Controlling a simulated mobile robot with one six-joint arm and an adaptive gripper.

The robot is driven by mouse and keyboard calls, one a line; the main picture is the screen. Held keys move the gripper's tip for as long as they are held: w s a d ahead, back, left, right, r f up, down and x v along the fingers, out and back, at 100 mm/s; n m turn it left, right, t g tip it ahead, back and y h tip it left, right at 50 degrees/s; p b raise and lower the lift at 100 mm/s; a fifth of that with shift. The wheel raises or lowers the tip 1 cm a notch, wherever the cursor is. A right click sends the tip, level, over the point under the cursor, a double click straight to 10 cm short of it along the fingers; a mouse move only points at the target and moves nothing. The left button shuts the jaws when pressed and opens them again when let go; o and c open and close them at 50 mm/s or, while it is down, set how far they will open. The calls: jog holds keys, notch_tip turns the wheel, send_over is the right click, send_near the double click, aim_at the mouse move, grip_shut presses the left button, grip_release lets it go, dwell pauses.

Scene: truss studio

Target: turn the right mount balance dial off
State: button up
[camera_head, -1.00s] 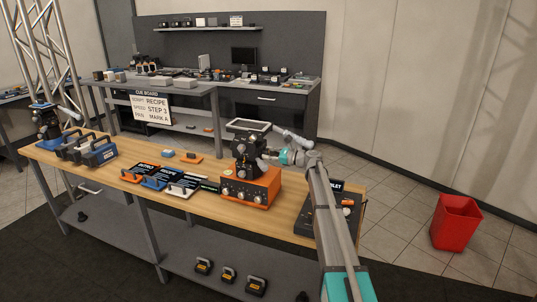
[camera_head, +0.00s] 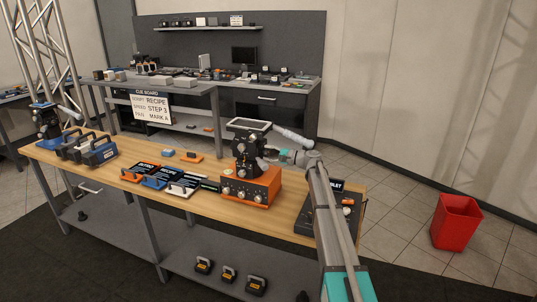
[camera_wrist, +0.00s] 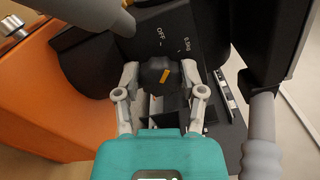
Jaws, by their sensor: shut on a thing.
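The right mount (camera_head: 245,158) is a black head on an orange base (camera_head: 252,188), upright on the wooden bench. White labels "OFF" and "0.5kg" stand above the dial, with "0.5kg" farther right. My gripper (camera_wrist: 158,78) is shut on the dial, one grey finger on each side of it. In the head view my gripper (camera_head: 270,157) reaches the mount's right side; the dial is hidden there.
The mount's grey handle (camera_head: 294,136) sticks out beside my wrist. A dark console (camera_head: 322,218) lies to the right. Coloured plates (camera_head: 165,178) and cases (camera_head: 98,151) lie left on the bench. Another mount (camera_head: 46,121) stands at the far left. A red bin (camera_head: 456,222) stands on the floor.

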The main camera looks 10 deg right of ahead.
jog(key=n, duration=0.3)
jog(key=shift+n, duration=0.3)
jog(key=shift+f, duration=0.1)
dwell(0.3)
jog(key=o, duration=1.1)
jog(key=shift+o, duration=0.2)
jog(key=v, duration=1.2)
jog(key=shift+s, duration=0.1)
